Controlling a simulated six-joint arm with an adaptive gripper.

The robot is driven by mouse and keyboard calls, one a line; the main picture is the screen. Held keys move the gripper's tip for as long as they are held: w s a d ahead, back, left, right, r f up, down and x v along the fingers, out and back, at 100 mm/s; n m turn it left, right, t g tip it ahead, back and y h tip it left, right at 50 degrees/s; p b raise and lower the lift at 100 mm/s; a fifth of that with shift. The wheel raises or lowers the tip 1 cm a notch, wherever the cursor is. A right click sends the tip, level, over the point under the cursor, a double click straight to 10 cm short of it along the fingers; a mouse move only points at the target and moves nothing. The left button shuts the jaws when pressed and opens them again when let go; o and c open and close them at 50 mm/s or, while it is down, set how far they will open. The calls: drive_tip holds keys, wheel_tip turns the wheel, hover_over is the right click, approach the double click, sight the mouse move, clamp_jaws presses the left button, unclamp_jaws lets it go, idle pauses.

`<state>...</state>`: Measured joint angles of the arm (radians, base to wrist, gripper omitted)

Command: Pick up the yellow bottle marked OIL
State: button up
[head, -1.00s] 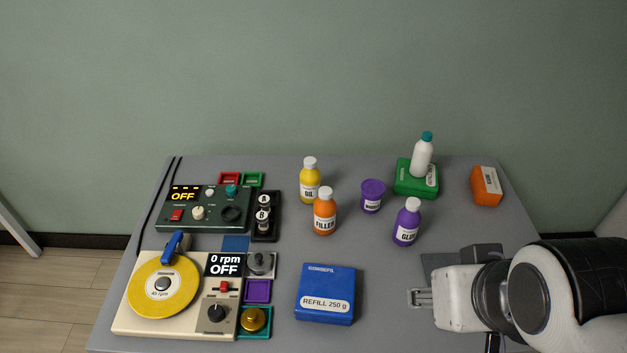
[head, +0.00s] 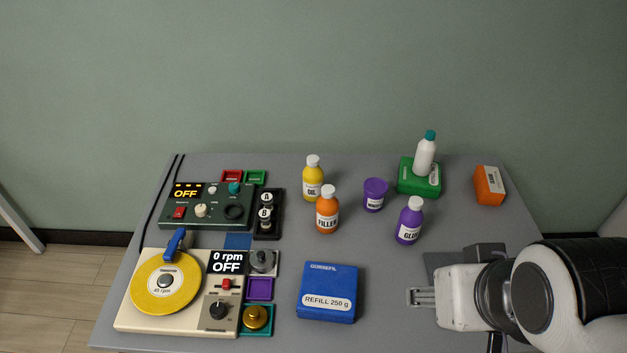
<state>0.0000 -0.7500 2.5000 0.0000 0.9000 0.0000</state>
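The yellow bottle marked OIL (head: 312,182) stands upright with a white cap at the back middle of the table. The orange FILLER bottle (head: 327,212) stands just in front of it, a little to the right. My gripper (head: 420,297) is at the front right, pointing left, low over or near the table, well apart from the yellow bottle. Its fingers look close together and blurred by small size; I cannot tell whether they are open or shut. I see nothing held in it.
A purple tub (head: 374,196) and purple GLUE bottle (head: 409,222) stand right of the FILLER bottle. A white bottle (head: 425,155) stands on a green box (head: 419,180). A blue refill box (head: 328,295) lies left of my gripper. A turntable device (head: 128,317) fills the front left.

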sight(318, 161)
idle(0.3)
drive_tip(key=w+d+r+n+t, duration=0.1)
drive_tip(key=w+t, duration=0.2)
drive_tip(key=w, duration=1.4)
drive_tip(key=w+d+n+t, duration=0.1)
drive_tip(key=w+n+t, duration=0.1)
drive_tip(key=w, duration=1.5)
drive_tip(key=w+a+f+n+t+y, duration=0.1)
drive_tip(key=w+a+f+y, duration=0.15)
drive_tip(key=w+f, duration=0.2)
drive_tip(key=w+a+f+n+y, duration=0.1)
drive_tip(key=w+a+f, duration=0.25)
drive_tip(key=w, duration=0.25)
drive_tip(key=w+a+f+n+y, duration=0.1)
drive_tip(key=a+f, duration=0.2)
drive_tip(key=w+a+f+n+y, duration=0.1)
drive_tip(key=a+f+y, duration=0.1)
drive_tip(key=a+f, duration=0.1)
drive_tip(key=w+a+f+g+y, duration=0.1)
drive_tip(key=a+f+y, duration=0.1)
drive_tip(key=f, duration=0.3)
drive_tip(key=shift+a+n, duration=0.4)
drive_tip(key=shift+a, duration=0.25)
